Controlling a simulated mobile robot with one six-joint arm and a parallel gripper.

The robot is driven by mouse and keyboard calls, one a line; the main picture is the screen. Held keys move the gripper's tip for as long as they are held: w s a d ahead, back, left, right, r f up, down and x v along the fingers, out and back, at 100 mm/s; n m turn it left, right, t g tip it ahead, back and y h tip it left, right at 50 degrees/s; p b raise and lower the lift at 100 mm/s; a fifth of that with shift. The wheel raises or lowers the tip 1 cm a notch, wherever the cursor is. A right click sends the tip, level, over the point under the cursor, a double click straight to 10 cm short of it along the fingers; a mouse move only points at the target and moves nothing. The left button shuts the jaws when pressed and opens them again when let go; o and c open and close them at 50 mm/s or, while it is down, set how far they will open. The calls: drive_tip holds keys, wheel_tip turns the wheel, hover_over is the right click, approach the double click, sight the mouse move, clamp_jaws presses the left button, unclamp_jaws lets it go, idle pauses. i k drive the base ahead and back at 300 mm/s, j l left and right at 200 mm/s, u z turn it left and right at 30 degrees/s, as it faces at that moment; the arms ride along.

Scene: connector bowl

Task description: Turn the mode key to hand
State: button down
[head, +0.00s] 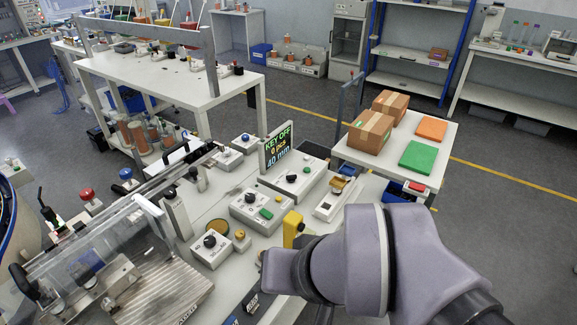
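A small display (277,146) stands upright on the workbench and reads "KEY OFF", "0 pcs" and "40 mm". Control boxes with black knobs stand near it: one box right below the display (297,180), one with green and yellow buttons (262,212), and one nearer the front (211,248). I cannot tell which of these knobs is the mode key. My grey-purple arm fills the lower right, over the bench's front right part. My gripper's fingers cannot be made out; the arm hides that area. A yellow upright part (292,228) shows just beyond my arm.
A clear-covered machine (105,245) with a metal bed takes up the bench's left. A low white device (326,207) lies right of the boxes. A side table (391,157) carries cardboard boxes (370,131), a green pad (418,157) and an orange pad (431,128).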

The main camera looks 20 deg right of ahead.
sight(291, 178)
drive_tip(key=i+l, duration=0.8)
drive_tip(key=l+z, duration=0.05)
